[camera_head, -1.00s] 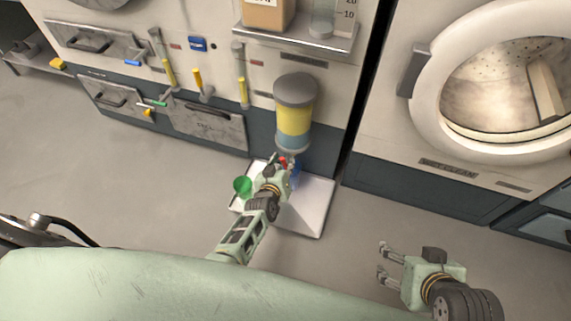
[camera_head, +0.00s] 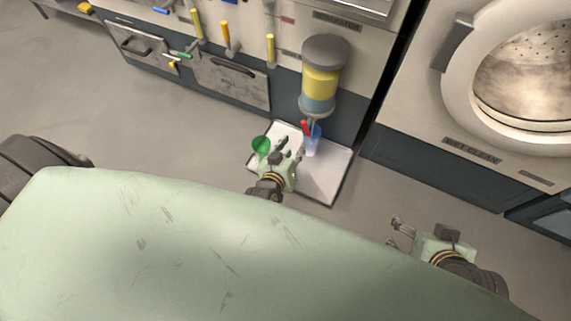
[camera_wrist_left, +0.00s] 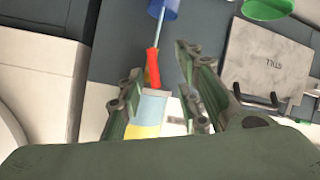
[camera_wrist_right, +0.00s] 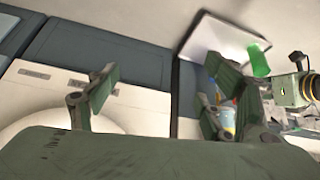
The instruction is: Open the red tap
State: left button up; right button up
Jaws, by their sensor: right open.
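The red tap (camera_head: 306,128) is a small lever at the bottom of a grey-capped dispenser (camera_head: 321,85) with yellow and blue-grey bands. In the left wrist view the red tap (camera_wrist_left: 152,68) appears between my finger tips, with a thin pale blue line running from it to a blue cup (camera_wrist_left: 164,8); I cannot tell if this is a spout or liquid. The blue cup (camera_head: 314,144) stands below the tap. My left gripper (camera_head: 285,152) is open and empty, a little short of the tap, apart from it. My right gripper (camera_head: 393,231) is open and empty, well to the right.
A white tray (camera_head: 333,176) on the floor lies under the cup. A green cup (camera_head: 261,146) is just left of my left gripper. A grey drawer front (camera_head: 232,84) and yellow-handled levers are at left; a round-door washer (camera_head: 455,75) is at right.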

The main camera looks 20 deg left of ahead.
pick_arm(q)
jog(key=s, duration=0.6)
jog(key=shift+s, duration=0.15)
